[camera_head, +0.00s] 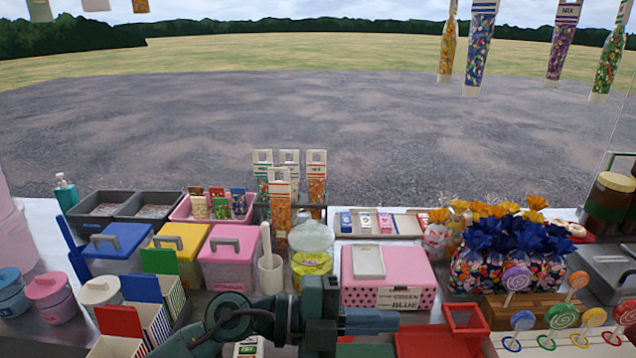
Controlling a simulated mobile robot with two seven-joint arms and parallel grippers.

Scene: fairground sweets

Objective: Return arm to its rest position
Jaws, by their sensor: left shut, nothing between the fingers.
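My left arm (236,318) comes in from the bottom left, low over the front of the counter. Its gripper (394,321) points to the right, with its fingers together and nothing held. The fingertips are in front of the pink polka-dot box (386,275) in the picture, near the red tray; I cannot tell whether they touch anything. My right gripper is not in view.
A red tray (440,340) is right of the gripper. Lollipops (562,316) stand at the front right. Tubs with blue (117,240), yellow (181,241) and pink lids (229,242) stand left. Sweet bags (480,45) hang above.

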